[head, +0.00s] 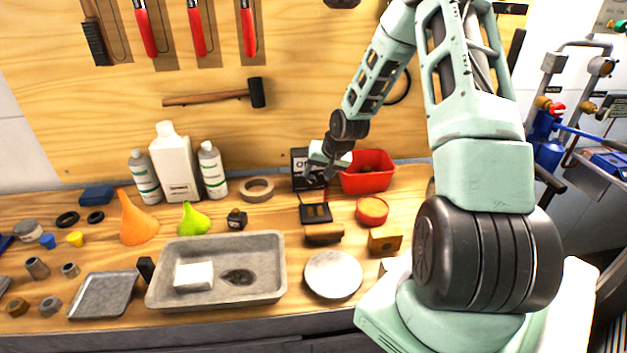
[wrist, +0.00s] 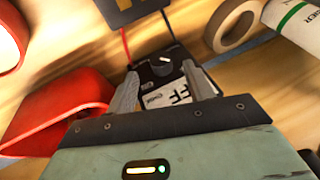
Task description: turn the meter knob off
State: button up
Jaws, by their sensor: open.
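The meter (wrist: 147,80) is a dark box with a round black knob (wrist: 160,66) and a white label reading "OFF", partly covered by my fingers. In the head view the meter (head: 299,157) stands upright near the back board, beside a red bin, partly hidden by my gripper. My gripper (wrist: 160,71) is open, with one finger on either side of the knob in the wrist view. In the head view my gripper (head: 322,178) is in front of the meter. Contact with the knob, and which setting it points to, I cannot tell.
A red lead and a black lead run from the meter to a dark panel (wrist: 138,12). The red bin (head: 366,180) is close on the right, a tape roll (head: 257,190) on the left. White bottles (head: 174,168) stand further left; a grey tray (head: 216,292) lies in front.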

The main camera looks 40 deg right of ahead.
aim_at(311, 183)
jog(key=shift+x, duration=2.35)
jog(key=c, duration=1)
